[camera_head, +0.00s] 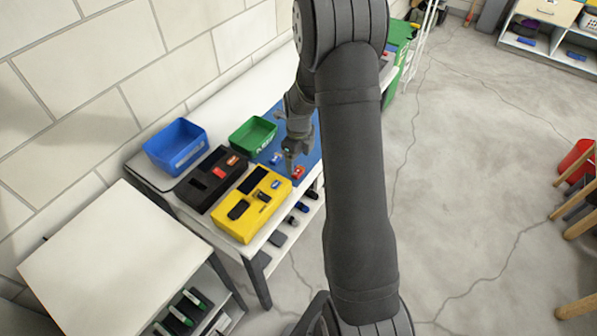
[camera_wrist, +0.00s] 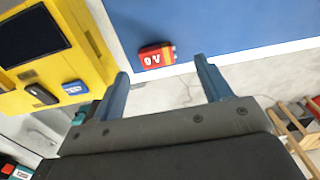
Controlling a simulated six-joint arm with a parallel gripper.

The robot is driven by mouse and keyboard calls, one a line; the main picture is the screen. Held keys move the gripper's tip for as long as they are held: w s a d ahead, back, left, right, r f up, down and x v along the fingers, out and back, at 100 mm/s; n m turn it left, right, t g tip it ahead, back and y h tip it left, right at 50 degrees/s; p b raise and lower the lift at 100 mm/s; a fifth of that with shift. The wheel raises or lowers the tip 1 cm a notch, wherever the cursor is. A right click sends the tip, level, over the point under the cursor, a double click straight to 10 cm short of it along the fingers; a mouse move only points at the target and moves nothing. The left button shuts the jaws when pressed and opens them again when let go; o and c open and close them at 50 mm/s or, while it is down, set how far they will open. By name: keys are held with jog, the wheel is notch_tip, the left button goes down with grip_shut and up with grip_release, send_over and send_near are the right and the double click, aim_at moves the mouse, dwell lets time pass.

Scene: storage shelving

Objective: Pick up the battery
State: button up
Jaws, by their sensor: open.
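In the head view my gripper (camera_head: 289,162) hangs above the mat near the battery, partly hidden by my arm.
A yellow case (camera_head: 240,221) and a black case (camera_head: 196,193) stand left of the mat. A blue bin (camera_head: 176,147) and a green bin (camera_head: 252,135) stand behind. Several dark items sit on a lower shelf.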

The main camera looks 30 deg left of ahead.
aim_at(298, 170)
notch_tip(298, 170, down, 4)
jog(key=shift+s+d+f, duration=0.1)
jog(key=shift+s+f, duration=0.05)
jog(key=shift+c, duration=0.4)
jog(key=c, duration=1)
